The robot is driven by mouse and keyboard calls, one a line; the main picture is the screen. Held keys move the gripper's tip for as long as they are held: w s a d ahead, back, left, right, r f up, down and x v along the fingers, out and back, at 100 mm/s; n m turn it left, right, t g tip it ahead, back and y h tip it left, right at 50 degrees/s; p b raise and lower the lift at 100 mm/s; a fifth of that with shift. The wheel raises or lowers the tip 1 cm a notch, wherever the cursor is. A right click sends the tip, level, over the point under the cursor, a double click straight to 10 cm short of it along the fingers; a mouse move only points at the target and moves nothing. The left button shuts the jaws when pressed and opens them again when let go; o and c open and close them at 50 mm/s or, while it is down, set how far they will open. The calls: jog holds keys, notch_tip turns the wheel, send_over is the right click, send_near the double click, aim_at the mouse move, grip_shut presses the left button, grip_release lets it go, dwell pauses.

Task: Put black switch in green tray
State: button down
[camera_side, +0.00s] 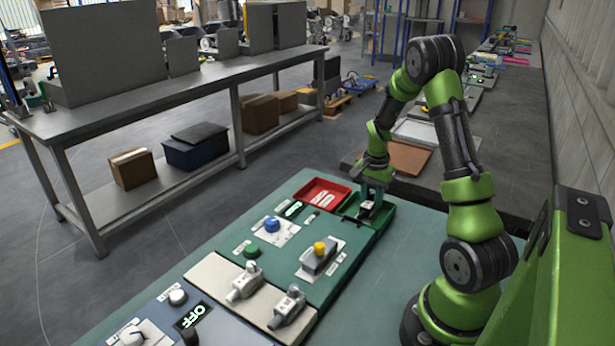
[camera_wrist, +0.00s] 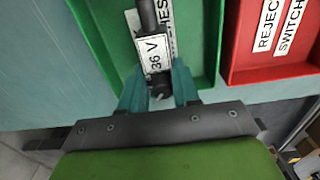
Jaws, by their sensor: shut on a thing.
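The green tray (camera_side: 388,217) sits at the far right end of the panel and fills the middle of the wrist view (camera_wrist: 208,45). The black switch (camera_wrist: 148,15) is a dark slim piece with a white "36 V" label. My gripper (camera_wrist: 159,88) is shut on its near end with teal fingers. In the side view my gripper (camera_side: 371,197) points down over the green tray, with the switch (camera_side: 367,208) low between its fingers. I cannot tell if the switch touches the tray floor. Part of the tray's printed label is hidden under the switch.
A red tray (camera_side: 322,185) labelled for reject switches adjoins the green one, also in the wrist view (camera_wrist: 262,73). Blue (camera_side: 271,224), green (camera_side: 251,251) and yellow (camera_side: 320,247) buttons stand nearer on the panel. Two grey switches (camera_side: 245,283) are on a beige plate.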

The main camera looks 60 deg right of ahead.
jog(key=shift+f, duration=0.25)
jog(key=c, duration=0.8)
grip_release()
notch_tip(320, 180, up, 12)
jog(key=w+a+r+n+t, duration=0.1)
jog(key=a+r+n+t, duration=0.2)
jog(key=a, duration=0.5)
jog(key=w+a+r+n+t, duration=0.1)
jog(key=a+r+n, duration=0.3)
jog(key=a, duration=0.5)
jog(key=s+a+r+n+t+y, duration=0.1)
jog(key=s+a+r+n, duration=0.1)
jog(key=a, duration=0.5)
jog(key=s+a+r+n+t+y, duration=0.1)
jog(key=s+a+n+t, duration=0.1)
jog(key=s+a+n, duration=0.3)
jog(key=a, duration=0.2)
jog(key=shift+a+r, duration=0.35)
